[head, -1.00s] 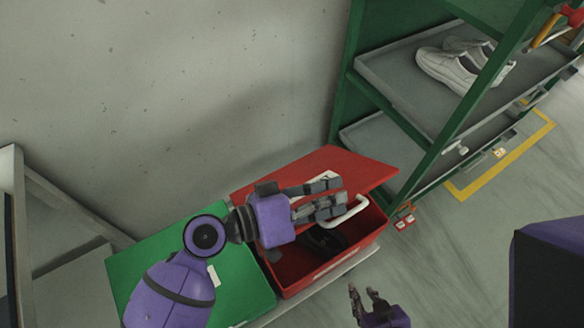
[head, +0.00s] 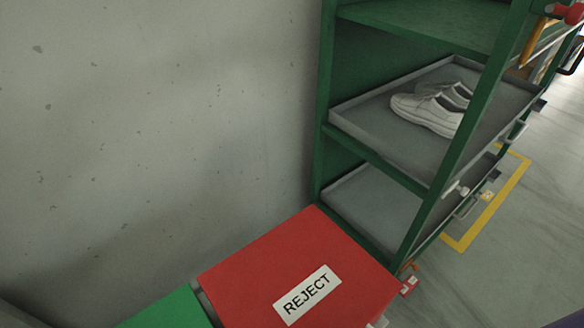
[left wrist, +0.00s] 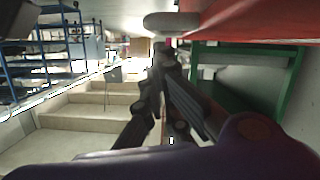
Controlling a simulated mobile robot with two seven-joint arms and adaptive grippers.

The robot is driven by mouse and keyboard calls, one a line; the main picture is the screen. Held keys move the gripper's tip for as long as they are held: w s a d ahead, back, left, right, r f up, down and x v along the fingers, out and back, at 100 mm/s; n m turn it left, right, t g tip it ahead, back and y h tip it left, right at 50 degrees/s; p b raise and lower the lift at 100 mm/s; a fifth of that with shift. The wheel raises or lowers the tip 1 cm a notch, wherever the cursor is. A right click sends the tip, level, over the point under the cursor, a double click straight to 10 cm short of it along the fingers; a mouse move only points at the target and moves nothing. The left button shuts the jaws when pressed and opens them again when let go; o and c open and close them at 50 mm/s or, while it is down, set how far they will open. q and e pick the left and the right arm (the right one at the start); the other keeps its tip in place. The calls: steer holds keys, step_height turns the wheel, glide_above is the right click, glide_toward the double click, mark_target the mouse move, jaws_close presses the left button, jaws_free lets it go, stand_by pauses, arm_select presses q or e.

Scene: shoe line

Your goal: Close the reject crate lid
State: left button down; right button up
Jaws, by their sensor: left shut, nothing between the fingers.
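The red reject crate lid (head: 270,255) fills the lower middle of the head view, with its white REJECT label (head: 307,294) facing up. It hides the crate's inside. Its near edge is cut off by the frame, so I cannot tell whether it sits flush. In the left wrist view, a red surface (left wrist: 265,22) of the lid or crate is overhead, with a pale handle (left wrist: 172,22) beside it. My left gripper (left wrist: 163,62) is shut and empty, below that handle; contact is unclear. It is outside the head view. My right gripper is not in view.
A green lid (head: 168,310) is left of the red lid. A green rack (head: 450,155) with grey trays and white shoes (head: 428,112) stands close behind on the right. The grey wall (head: 150,130) is at the left. Open floor (head: 535,215) lies beyond the rack.

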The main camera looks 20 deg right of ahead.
arm_select(q)
steer(key=shift+s+f, duration=0.15)
steer(key=shift+f, duration=0.55)
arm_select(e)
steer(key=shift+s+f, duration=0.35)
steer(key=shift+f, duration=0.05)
arm_select(q)
steer(key=shift+f, duration=0.1)
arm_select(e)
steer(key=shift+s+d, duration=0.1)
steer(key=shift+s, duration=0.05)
arm_select(q)
steer(key=shift+s+f, duration=0.1)
step_height(320, 180, up, 11)
steer(key=shift+w, duration=0.2)
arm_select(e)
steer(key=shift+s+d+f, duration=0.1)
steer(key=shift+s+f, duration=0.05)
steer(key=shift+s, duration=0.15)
